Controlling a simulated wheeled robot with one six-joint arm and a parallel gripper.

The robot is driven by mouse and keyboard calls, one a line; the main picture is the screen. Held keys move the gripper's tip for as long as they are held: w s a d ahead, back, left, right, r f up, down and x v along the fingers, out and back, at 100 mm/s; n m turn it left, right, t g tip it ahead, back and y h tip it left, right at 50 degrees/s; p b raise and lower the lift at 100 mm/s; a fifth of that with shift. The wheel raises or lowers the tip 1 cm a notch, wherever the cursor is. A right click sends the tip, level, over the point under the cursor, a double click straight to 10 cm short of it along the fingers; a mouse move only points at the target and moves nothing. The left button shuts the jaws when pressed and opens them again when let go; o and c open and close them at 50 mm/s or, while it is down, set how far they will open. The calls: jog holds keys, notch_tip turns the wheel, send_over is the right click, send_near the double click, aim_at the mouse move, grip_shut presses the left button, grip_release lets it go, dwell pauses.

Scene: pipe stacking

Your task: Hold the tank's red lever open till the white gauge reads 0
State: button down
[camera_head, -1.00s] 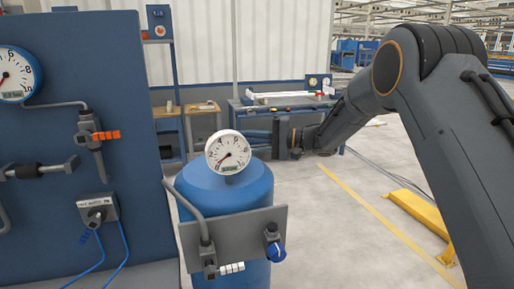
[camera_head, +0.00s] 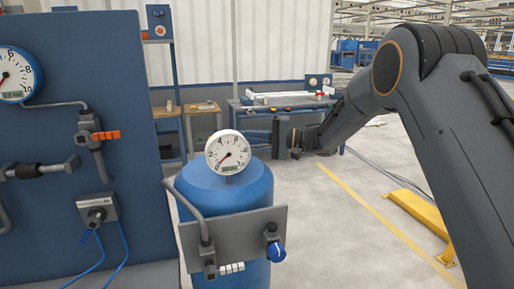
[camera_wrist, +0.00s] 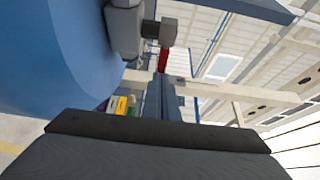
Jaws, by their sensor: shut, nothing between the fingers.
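The blue tank (camera_head: 232,192) stands in the middle of the head view. Its round white gauge (camera_head: 229,152) sits on top, with the needle pointing to the lower left near the low end; I cannot read the exact value. The red lever (camera_wrist: 164,60) shows in the wrist view just past my fingertips, by a grey fitting (camera_wrist: 127,28) on the tank's side. My gripper (camera_head: 258,135) is shut and empty, reaching left behind the gauge; its fingers also show in the wrist view (camera_wrist: 163,82). The lever is hidden in the head view, and I cannot tell whether my fingers touch it.
A blue panel (camera_head: 90,220) with another gauge (camera_head: 14,75), valves and cables stands at the left. A grey plate (camera_head: 236,234) with a blue knob (camera_head: 277,251) is on the tank's front. A workbench (camera_head: 300,102) stands behind. Open floor lies right of the tank.

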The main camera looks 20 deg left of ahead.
jog(key=shift+r, duration=0.1)
dwell(0.7)
jog(key=w+d+b, duration=0.3)
jog(key=w+d, duration=0.5)
jog(key=d, duration=0.3)
jog(key=shift+d+b, duration=0.2)
jog(key=shift+b, duration=0.2)
